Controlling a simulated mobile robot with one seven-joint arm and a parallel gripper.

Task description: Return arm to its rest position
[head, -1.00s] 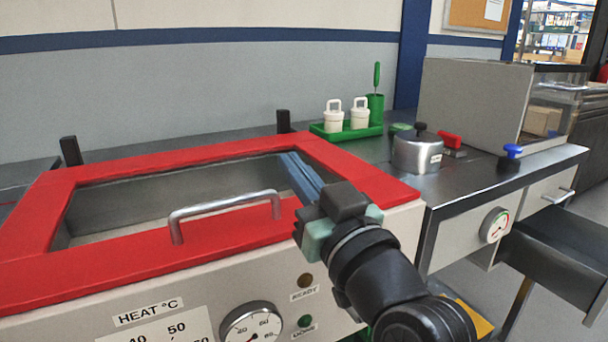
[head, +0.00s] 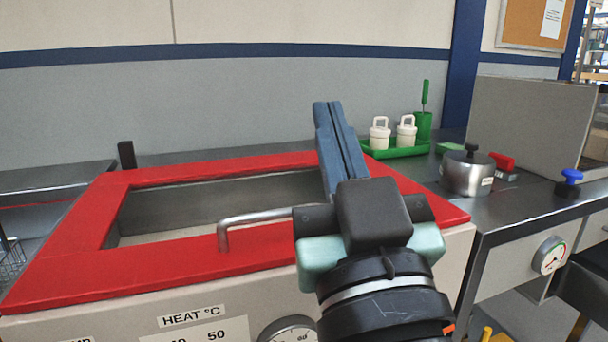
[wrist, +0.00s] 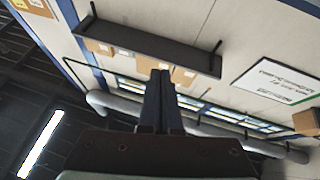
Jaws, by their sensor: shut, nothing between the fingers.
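My gripper (head: 326,108) is raised in front of the red-rimmed heated tank (head: 60,262) in the head view. Its blue fingers are together, point up and hold nothing. In the wrist view the fingers of my gripper (wrist: 160,76) also lie side by side, seen against the wall and ceiling. My arm hides the right part of the tank's opening and one end of its silver handle (head: 255,218).
Right of the tank, a steel bench carries a green tray (head: 400,151) with two white-handled containers, a round steel pot (head: 467,175), a red item (head: 502,161) and a blue knob (head: 570,180). A grey panel (head: 530,115) stands behind. The air above the tank's left side is clear.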

